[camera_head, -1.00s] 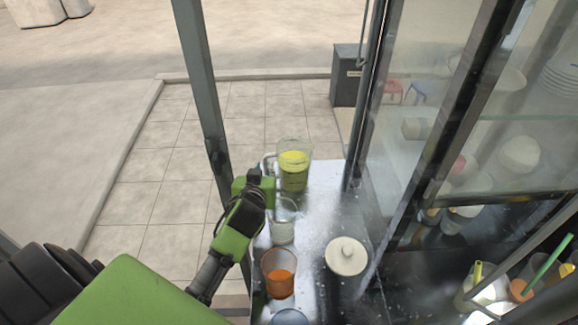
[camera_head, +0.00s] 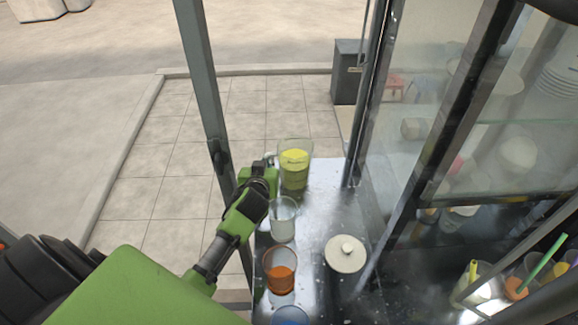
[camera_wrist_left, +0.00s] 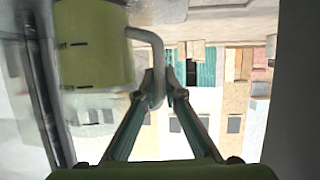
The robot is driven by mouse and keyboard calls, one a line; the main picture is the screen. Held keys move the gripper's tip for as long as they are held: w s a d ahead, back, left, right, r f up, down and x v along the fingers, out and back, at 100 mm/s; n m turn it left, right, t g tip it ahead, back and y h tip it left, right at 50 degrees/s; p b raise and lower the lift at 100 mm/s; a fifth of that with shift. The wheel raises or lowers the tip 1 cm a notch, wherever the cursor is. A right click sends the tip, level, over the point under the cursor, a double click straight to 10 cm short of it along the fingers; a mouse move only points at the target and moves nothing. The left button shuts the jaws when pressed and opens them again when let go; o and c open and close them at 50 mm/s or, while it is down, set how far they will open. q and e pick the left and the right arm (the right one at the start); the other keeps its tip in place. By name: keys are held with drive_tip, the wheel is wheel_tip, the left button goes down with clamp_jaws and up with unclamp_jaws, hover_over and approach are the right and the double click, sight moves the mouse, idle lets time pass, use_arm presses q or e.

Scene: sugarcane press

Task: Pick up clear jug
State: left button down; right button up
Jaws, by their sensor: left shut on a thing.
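The clear jug (camera_head: 295,172) holds yellow-green liquid and stands upright at the far end of the metal counter (camera_head: 325,210) in the head view. Its handle faces left, toward my left gripper (camera_head: 268,164). In the left wrist view, the jug (camera_wrist_left: 95,48) fills the upper left, and its curved clear handle (camera_wrist_left: 154,42) comes down between the fingers. My left gripper (camera_wrist_left: 160,88) is shut on that handle. I cannot tell whether the jug's base touches the counter. My right gripper is not in view.
Near my left arm stand a clear cup with pale contents (camera_head: 283,222), a cup with orange contents (camera_head: 280,272) and a blue-tinted cup (camera_head: 291,317). A lidded white pot (camera_head: 346,254) is to their right. A post (camera_head: 205,90) rises at left; a glass cabinet (camera_head: 500,110) stands right.

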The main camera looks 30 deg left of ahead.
use_arm(q)
drive_tip(key=shift+w+r, duration=0.15)
drive_tip(key=shift+r, duration=0.1)
